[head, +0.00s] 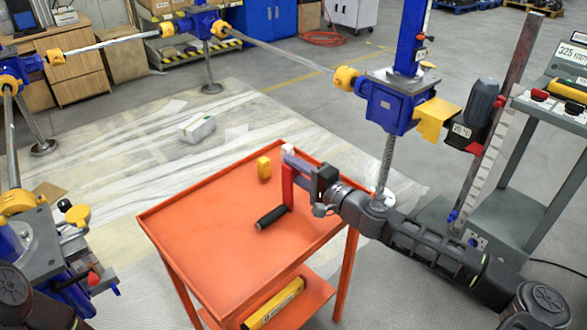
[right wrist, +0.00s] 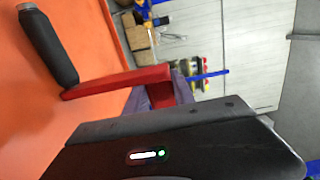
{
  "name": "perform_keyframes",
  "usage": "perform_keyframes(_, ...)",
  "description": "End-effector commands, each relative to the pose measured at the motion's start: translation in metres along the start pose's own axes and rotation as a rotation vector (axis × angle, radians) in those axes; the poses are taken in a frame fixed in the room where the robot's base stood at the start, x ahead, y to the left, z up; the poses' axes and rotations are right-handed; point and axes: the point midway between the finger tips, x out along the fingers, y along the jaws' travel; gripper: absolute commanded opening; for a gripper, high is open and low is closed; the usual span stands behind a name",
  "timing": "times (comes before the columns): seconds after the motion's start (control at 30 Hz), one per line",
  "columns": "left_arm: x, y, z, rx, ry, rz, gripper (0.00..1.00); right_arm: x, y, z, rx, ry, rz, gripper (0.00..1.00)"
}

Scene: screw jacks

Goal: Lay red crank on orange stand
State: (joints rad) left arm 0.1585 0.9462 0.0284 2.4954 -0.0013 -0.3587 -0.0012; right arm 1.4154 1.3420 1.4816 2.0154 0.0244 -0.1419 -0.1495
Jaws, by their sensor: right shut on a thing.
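The red crank (head: 287,188) has a red arm, a black grip (head: 271,216) and a greyish end piece. My right gripper (head: 308,174) is shut on the red crank near its greyish end, over the right part of the orange stand (head: 205,222). The black grip hangs low over the stand top; I cannot tell whether it touches. In the right wrist view the red crank (right wrist: 115,82) extends left from my gripper, with its dark grip over the orange surface (right wrist: 20,120). My left gripper is not in view.
A yellow tool (head: 273,303) lies on the lower shelf. A blue screw jack (head: 390,103) stands behind on the right. The left and front of the stand top are clear.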

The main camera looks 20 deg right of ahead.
Motion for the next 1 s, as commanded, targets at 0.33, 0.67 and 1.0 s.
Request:
perform_keyframes(0.33,0.002,-0.001,0.000,0.000,0.000,0.000,0.36,0.000,0.003,0.000,0.000,0.000,0.000,0.47)
perform_keyframes(0.67,0.001,-0.001,0.000,0.000,0.000,0.000,0.36,0.000,0.001,0.000,0.000,-0.001,0.000,0.52)
perform_keyframes(1.0,0.004,-0.001,0.000,0.000,0.000,0.000,0.36,-0.036,0.001,-0.001,-0.001,0.002,0.001,0.52)
